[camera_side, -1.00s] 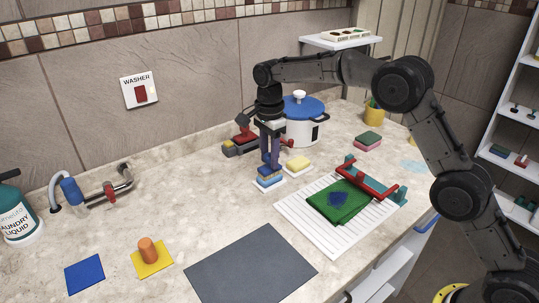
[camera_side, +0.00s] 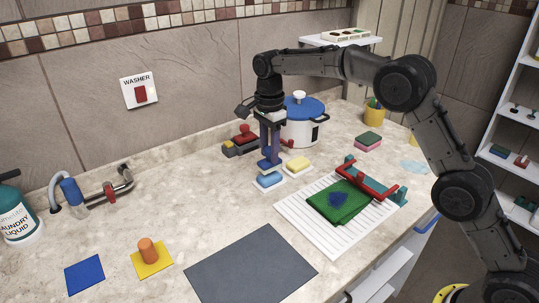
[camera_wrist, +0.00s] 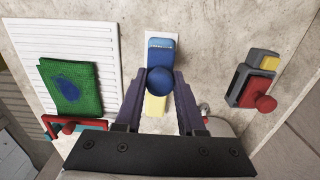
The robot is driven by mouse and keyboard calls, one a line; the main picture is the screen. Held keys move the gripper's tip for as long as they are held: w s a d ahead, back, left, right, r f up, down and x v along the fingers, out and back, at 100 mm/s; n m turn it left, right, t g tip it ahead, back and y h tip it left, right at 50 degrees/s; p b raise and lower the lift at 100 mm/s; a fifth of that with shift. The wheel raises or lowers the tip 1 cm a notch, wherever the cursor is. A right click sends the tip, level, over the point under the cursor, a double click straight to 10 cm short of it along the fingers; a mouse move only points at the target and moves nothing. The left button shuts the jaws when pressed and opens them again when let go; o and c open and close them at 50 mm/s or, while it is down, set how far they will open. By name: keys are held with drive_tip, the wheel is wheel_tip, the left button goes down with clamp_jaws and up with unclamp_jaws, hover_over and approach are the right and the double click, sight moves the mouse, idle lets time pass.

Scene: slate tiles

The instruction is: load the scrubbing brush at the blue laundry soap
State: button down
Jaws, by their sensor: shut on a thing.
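My gripper (camera_side: 270,155) is shut on the scrubbing brush (camera_side: 269,164), gripping its round blue knob, which shows between the fingers (camera_wrist: 160,108) in the wrist view (camera_wrist: 160,80). The blue laundry soap (camera_side: 268,181) lies on a white dish just below the brush. In the side view a small gap seems to show between brush and soap. In the wrist view the soap (camera_wrist: 160,46) shows above the knob, partly hidden by it. The brush's underside is hidden.
A yellow soap (camera_side: 298,163) lies close on the right. A green cloth (camera_side: 345,207) with a blue stain lies on a white ribbed board (camera_side: 308,228), beside a red-handled teal tool (camera_side: 366,180). A blue-lidded pot (camera_side: 301,128) stands behind. The left counter between gripper and tap is clear.

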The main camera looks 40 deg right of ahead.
drive_tip(key=shift+r, duration=2.4)
drive_tip(key=s+d+f+n, duration=0.1)
drive_tip(key=d+f+n, duration=0.1)
drive_tip(key=d+n, duration=0.5)
drive_tip(key=s+d+f+n, duration=0.1)
drive_tip(key=d+f+n, duration=0.1)
drive_tip(key=d+n, duration=0.6)
drive_tip(key=n, duration=0.3)
